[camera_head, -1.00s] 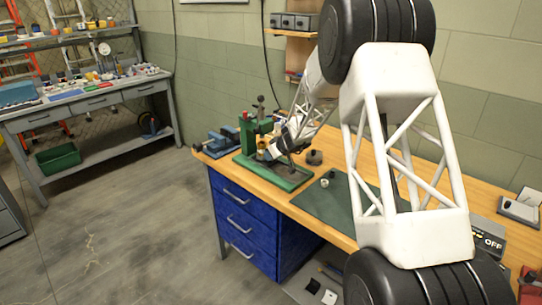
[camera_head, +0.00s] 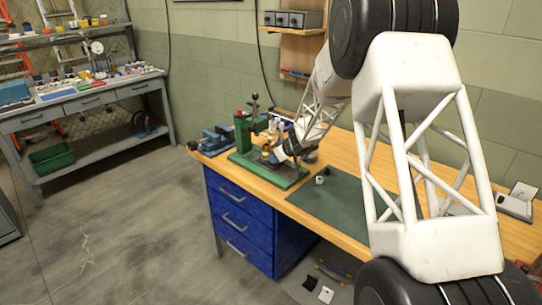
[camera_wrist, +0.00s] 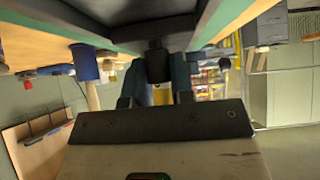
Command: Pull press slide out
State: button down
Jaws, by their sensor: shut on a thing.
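The green press (camera_head: 243,134) stands on its green base plate (camera_head: 294,183) near the left end of the wooden bench. A dark slide part (camera_head: 272,166) lies low over the base, partly hidden by my gripper. My gripper (camera_head: 276,156) is low at the front of the press, right of its green column. In the wrist view my gripper (camera_wrist: 158,98) is shut on a small dark part of the slide (camera_wrist: 155,66), with a yellow patch between the fingers. How far the slide stands out is hard to tell.
A blue vise (camera_head: 214,139) stands left of the press. A green mat (camera_head: 330,200) with small knobs lies to the right. My arm covers much of the bench's right side.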

jog(key=shift+s+d, duration=2.45)
jog(key=shift+d, duration=0.05)
jog(key=c, duration=1)
grip_release()
jog(key=shift+r, duration=0.1)
jog(key=shift+v, duration=3.8)
jog(key=shift+s, duration=0.15)
